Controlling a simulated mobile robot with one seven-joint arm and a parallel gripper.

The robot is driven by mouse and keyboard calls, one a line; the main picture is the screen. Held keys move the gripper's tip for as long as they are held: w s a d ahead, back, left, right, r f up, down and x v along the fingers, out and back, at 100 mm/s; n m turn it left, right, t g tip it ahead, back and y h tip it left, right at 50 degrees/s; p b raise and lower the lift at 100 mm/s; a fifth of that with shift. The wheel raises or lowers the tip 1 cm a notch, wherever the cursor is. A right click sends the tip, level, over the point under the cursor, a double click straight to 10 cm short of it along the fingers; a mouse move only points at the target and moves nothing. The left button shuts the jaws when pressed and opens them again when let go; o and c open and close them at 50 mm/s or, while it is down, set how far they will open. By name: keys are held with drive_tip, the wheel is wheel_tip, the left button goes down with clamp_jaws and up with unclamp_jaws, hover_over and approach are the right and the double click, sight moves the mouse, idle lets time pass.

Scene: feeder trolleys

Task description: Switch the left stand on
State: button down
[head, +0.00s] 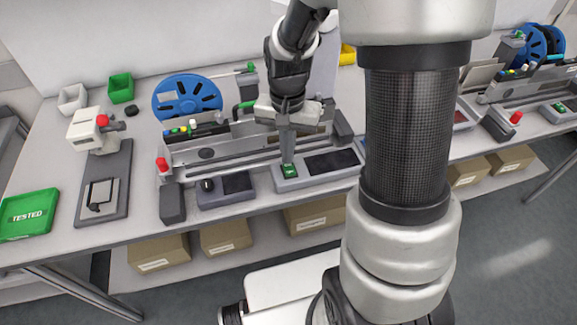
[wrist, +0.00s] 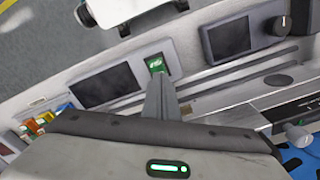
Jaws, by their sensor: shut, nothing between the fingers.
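The left stand (head: 225,155) is a grey feeder bench unit with a blue reel (head: 187,97) behind it. Its green switch (head: 289,171) sits on a light grey front box, left of a dark panel (head: 332,161). My gripper (head: 288,160) is shut and empty, pointing down with its fingertips right at the switch. In the wrist view the green switch (wrist: 157,64) shows just beyond the tips of my gripper (wrist: 158,80). I cannot tell whether the tips touch it. The switch face is partly hidden by the fingers in the head view.
A dark knob (head: 207,185) sits on a smaller box to the left. A red button (head: 162,165) tops a grey post. A green TESTED tray (head: 30,215) lies at the far left. Another stand with a red button (head: 516,118) is at the right.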

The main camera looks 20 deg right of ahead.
drive_tip(key=shift+f+b, duration=0.5)
drive_tip(key=shift+f, duration=0.2)
drive_tip(key=shift+r, duration=0.15)
wheel_tip(320, 180, up, 7)
drive_tip(key=p, duration=0.5)
drive_tip(key=shift+p, duration=0.3)
idle(0.4)
drive_tip(key=s+r+n+t+p, duration=0.2)
drive_tip(key=s+r, duration=0.5)
drive_tip(key=r, duration=0.5)
drive_tip(key=s+r+n+t+p, duration=0.3)
drive_tip(key=s+r, duration=0.4)
drive_tip(key=r, duration=0.6)
drive_tip(key=shift+r+n+t+p, duration=0.15)
drive_tip(key=shift+n+t+p, duration=0.15)
drive_tip(key=shift+n+p, duration=0.2)
